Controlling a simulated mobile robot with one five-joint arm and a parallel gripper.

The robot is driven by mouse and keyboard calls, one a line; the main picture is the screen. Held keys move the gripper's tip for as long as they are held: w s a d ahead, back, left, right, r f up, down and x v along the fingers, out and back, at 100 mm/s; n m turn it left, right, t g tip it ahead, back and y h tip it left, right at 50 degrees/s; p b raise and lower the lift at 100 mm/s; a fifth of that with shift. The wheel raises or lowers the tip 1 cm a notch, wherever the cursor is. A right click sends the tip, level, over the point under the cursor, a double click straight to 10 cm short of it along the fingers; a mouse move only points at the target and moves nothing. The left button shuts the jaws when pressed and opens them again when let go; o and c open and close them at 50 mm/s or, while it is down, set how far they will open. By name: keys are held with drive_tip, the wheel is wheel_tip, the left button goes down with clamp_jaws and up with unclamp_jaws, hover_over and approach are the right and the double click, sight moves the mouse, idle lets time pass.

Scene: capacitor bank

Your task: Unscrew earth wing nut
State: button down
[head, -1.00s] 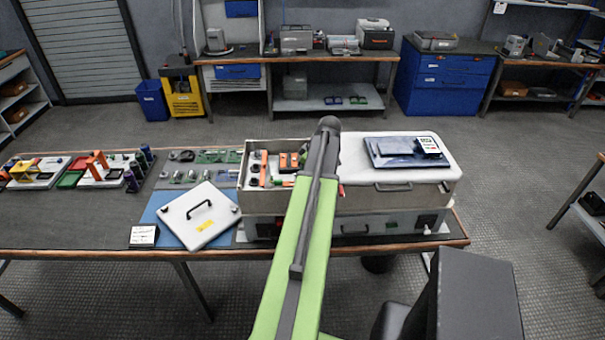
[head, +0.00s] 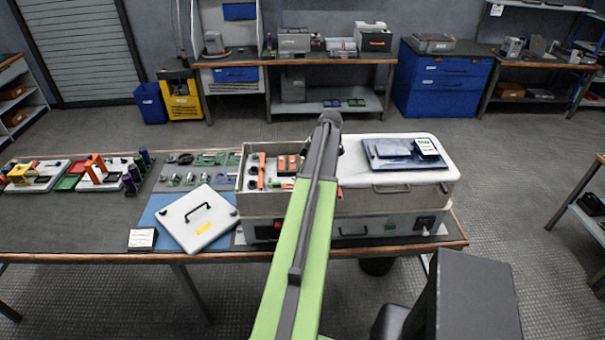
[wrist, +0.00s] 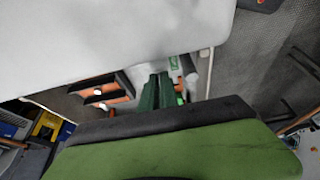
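No wing nut can be made out in either view. In the head view an open-topped case (head: 262,205) on the bench holds orange, red and dark parts, and my green arm crosses its right side. My gripper's fingertips are hidden behind the arm there. In the wrist view a large green and black part of mine fills the bottom, and a pale blank surface (wrist: 120,35) fills the top. Between them show dark, orange-edged bays (wrist: 100,92) and a green ridged part (wrist: 158,92). Whether my gripper is open or shut does not show.
A white cover with a black handle (head: 188,232) lies on a blue mat left of the case. A dark flat panel (head: 385,158) lies on the case's white right-hand top (head: 443,168). Coloured parts crowd the bench's left. Floor behind the bench is clear.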

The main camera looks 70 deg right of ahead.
drive_tip(key=shift+a+f, duration=0.25)
drive_tip(key=shift+a, duration=0.15)
drive_tip(key=c, duration=1.6)
unclamp_jaws()
drive_tip(key=shift+o, duration=0.2)
drive_tip(key=p+v, duration=1.6)
drive_tip(key=v, duration=0.2)
drive_tip(key=shift+d+p, duration=0.35)
drive_tip(key=shift+w, duration=0.2)
